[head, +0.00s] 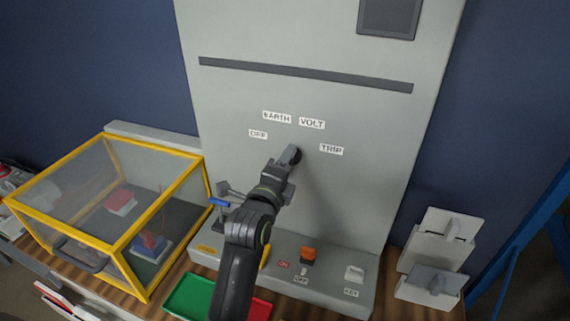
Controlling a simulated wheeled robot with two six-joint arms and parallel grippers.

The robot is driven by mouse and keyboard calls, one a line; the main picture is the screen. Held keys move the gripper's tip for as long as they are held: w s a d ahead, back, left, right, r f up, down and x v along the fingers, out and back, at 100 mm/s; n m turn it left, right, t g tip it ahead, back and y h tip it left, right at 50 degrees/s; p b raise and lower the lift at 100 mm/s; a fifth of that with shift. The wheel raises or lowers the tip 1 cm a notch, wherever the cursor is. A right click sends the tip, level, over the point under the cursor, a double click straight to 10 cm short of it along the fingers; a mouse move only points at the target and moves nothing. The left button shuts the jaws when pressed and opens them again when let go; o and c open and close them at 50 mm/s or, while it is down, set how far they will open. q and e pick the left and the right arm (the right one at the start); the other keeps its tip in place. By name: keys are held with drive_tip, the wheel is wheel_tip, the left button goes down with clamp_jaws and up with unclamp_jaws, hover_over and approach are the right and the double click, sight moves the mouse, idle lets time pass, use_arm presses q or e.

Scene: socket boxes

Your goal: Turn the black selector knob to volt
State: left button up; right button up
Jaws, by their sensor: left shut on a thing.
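The black selector knob (297,157) is on the tall grey panel (350,195), below and between its labels. Only a dark edge of it shows beside my gripper. Around it are the labels OFF (258,134), EARTH (277,117), VOLT (312,123) and TRIP (331,150). My left gripper (289,155) reaches up to the panel from below and is shut on the knob. The fingers hide most of the knob, so I cannot tell which label it points to. My right gripper is out of view.
A yellow-framed clear box (128,246) stands at the left. A green tray (188,297) lies in front. Grey socket boxes (437,243) stand at the right.

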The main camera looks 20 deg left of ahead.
use_arm(q)
drive_tip(key=shift+m, duration=0.8)
drive_tip(key=o, duration=1)
